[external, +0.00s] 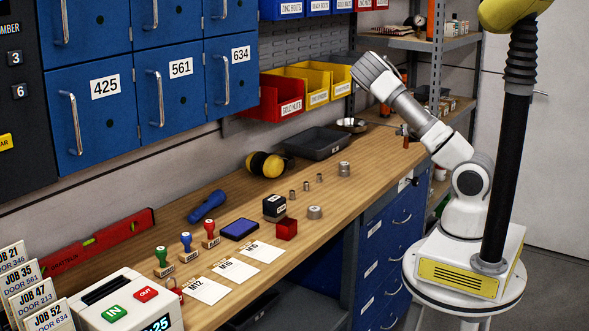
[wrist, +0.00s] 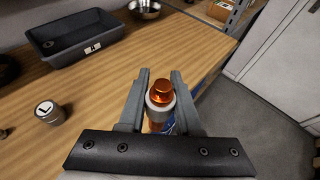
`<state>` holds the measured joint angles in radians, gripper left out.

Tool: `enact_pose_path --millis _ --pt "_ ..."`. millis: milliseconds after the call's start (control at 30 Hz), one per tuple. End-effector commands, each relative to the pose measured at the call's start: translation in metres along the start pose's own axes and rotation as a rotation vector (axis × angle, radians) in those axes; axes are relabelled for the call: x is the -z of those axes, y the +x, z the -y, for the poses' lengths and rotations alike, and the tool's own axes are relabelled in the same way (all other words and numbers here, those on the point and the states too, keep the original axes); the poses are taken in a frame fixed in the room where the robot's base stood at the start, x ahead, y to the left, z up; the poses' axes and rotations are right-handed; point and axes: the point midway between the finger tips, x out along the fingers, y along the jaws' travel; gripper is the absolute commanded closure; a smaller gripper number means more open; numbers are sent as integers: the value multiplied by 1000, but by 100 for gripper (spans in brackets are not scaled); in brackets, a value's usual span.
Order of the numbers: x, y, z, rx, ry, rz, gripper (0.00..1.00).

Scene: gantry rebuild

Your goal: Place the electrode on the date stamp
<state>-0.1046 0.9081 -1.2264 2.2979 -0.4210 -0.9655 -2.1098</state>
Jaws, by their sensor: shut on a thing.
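In the wrist view my gripper (wrist: 160,88) is shut on a copper-orange piece with a rounded top, which I take to be the electrode (wrist: 161,84). A grey ring surrounds it between the two fingers. It is held near the bench's front edge. The black block-shaped stamp with a white label, which seems to be the date stamp (external: 275,207), stands mid-bench. It is far to the left of my arm, and is not in the wrist view.
Hand stamps (external: 187,245), a blue ink pad (external: 240,230), a red block (external: 286,228) and white cards (external: 238,262) lie around the black stamp. Metal cylinders (external: 344,169) stand between it and my arm. A grey tray (wrist: 78,38) and bowl (wrist: 145,9) are at the back.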

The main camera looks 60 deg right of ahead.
Motion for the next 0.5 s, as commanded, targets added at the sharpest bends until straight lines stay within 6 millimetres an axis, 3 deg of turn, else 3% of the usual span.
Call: enact_pose_path --millis 167,267,500 --pt "24 10 -66 -182 -68 2 100" --pt "35 7 -119 -334 -127 6 100" --pt "40 -33 -239 -714 -285 13 100"
